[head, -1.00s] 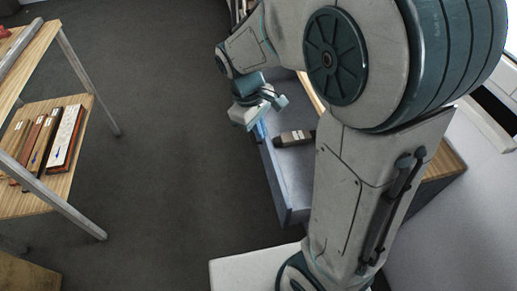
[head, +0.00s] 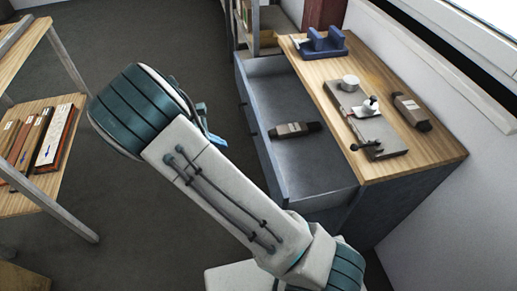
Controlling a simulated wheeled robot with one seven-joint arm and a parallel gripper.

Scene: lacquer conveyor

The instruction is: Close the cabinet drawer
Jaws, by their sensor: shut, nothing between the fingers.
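The cabinet (head: 400,195) has a wooden top and stands at the right against the wall. Its grey-blue drawer (head: 322,165) is pulled far out to the left, open at the top, with its front panel (head: 262,140) facing the aisle. A dark brown-grey device (head: 295,129) lies inside the drawer. My gripper (head: 209,125) shows only in part, behind my arm, left of the drawer front and apart from it. It is shut and holds nothing; most of it is hidden by my arm.
On the cabinet top are a blue holder (head: 324,43), a grey plate with small fittings (head: 370,125) and a brown device (head: 411,112). A wooden shelf rack (head: 75,108) with several binders stands at the left. The dark floor (head: 150,45) between is clear.

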